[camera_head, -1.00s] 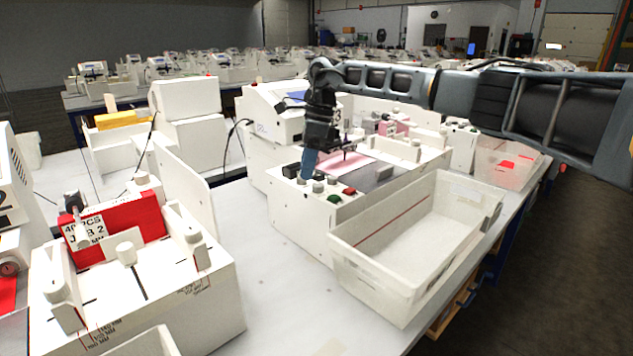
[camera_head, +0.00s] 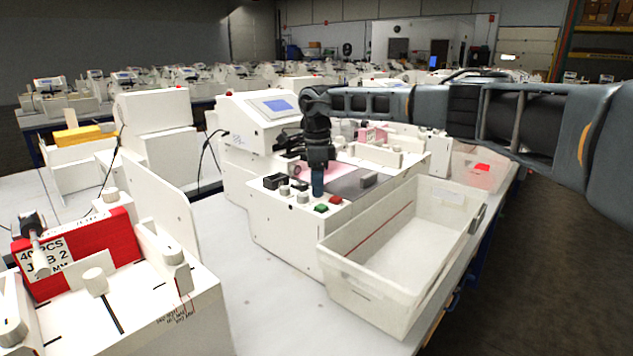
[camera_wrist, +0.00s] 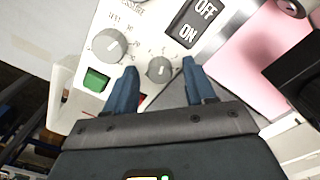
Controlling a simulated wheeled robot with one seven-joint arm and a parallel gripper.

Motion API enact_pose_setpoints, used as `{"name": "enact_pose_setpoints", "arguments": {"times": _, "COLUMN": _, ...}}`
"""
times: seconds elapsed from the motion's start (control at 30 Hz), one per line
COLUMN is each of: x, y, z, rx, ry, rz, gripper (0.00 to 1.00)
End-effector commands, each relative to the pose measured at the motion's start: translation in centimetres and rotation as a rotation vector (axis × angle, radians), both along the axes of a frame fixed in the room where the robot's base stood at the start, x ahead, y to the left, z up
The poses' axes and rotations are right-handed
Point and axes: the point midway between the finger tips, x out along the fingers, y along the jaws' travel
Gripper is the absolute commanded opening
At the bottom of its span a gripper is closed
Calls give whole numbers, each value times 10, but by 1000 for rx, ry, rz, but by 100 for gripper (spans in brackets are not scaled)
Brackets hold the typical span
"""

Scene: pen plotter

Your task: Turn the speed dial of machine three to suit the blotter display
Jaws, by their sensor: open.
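The machine with the screen (camera_head: 277,105) stands in the middle of the head view; its number is not readable now. In the wrist view, the larger dial (camera_wrist: 109,45) is at the left and the smaller dial (camera_wrist: 159,69) lies between my fingertips. I cannot tell from their labels which is the speed dial. My gripper (camera_head: 318,192) points down over the panel. It is open, with the smaller dial between its blue fingers (camera_wrist: 159,80); contact is not visible. The screen's text is too small to read.
An ON/OFF switch (camera_wrist: 195,25) and a green button (camera_wrist: 95,80) are close to the dials. A red button (camera_head: 335,199) sits beside the green one. A white bin (camera_head: 345,262) stands in front of the machine.

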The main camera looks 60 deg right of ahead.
Motion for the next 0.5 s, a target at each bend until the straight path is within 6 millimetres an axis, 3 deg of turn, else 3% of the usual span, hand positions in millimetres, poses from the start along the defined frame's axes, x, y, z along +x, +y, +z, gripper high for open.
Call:
{"name": "enact_pose_setpoints", "arguments": {"times": 0.27, "x": 0, "y": 0, "z": -2, "rx": 0, "ry": 0, "rz": 0, "gripper": 54}}
{"name": "enact_pose_setpoints", "arguments": {"times": 0.5, "x": 0, "y": 0, "z": -1, "rx": 0, "ry": 0, "rz": 0, "gripper": 31}}
